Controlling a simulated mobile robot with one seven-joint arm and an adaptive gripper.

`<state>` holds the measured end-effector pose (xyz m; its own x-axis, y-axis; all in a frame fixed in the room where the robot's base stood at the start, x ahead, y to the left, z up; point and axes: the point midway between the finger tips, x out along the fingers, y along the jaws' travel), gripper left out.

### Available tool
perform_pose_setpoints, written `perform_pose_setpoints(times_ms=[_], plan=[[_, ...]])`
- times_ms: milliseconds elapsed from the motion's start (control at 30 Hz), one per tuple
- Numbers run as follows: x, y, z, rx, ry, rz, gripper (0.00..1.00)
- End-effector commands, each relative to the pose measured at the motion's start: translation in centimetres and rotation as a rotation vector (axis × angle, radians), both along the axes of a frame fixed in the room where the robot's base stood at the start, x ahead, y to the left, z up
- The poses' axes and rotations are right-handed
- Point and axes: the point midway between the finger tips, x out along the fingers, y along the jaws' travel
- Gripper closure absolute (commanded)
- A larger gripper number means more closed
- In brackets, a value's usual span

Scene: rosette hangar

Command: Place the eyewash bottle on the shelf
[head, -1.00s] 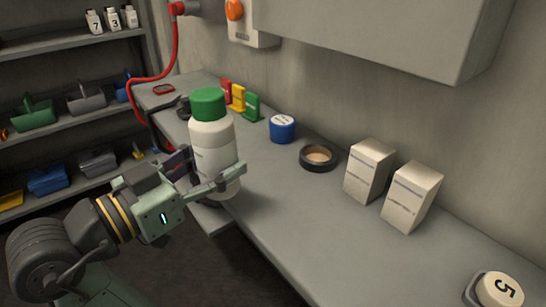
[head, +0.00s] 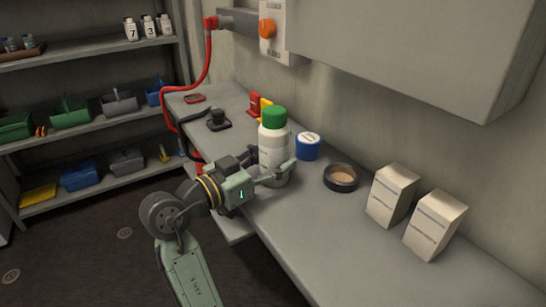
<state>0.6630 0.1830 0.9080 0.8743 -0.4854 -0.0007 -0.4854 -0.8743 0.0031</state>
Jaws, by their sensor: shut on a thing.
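The eyewash bottle (head: 273,148) is white with a green cap and stands upright in my gripper (head: 272,176), over the workbench (head: 290,236). My gripper is shut on the bottle's lower part; the far finger is partly hidden. I cannot tell whether the bottle's base touches the bench. The shelf unit (head: 95,151) stands against the back wall at the left, with several boards. Its top board holds white numbered bottles (head: 148,28) at the right end.
A blue-and-white tub (head: 308,146), a dark round dish (head: 341,177) and two white cartons (head: 392,194) stand on the bench right of the bottle. A red hose (head: 207,70) hangs behind. Coloured bins (head: 70,113) fill the lower shelves. Open floor (head: 90,250) lies at left.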

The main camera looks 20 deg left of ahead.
Motion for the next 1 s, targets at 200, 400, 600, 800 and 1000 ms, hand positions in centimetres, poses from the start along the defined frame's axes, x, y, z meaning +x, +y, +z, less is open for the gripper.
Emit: perform_pose_setpoints(times_ms=[200, 400, 600, 800, 1000], plan=[[-0.04, 0.01, 0.08, 0.001, -0.003, 0.001, 0.92], [-0.04, 0.02, -0.44, 0.000, -0.001, 0.001, 0.49], [-0.03, 0.03, -0.38, 0.001, 0.000, 0.001, 0.36], [-0.03, 0.03, -0.38, 0.000, -0.001, 0.001, 0.30], [-0.03, 0.03, -0.19, 0.000, -0.001, 0.001, 0.30]])
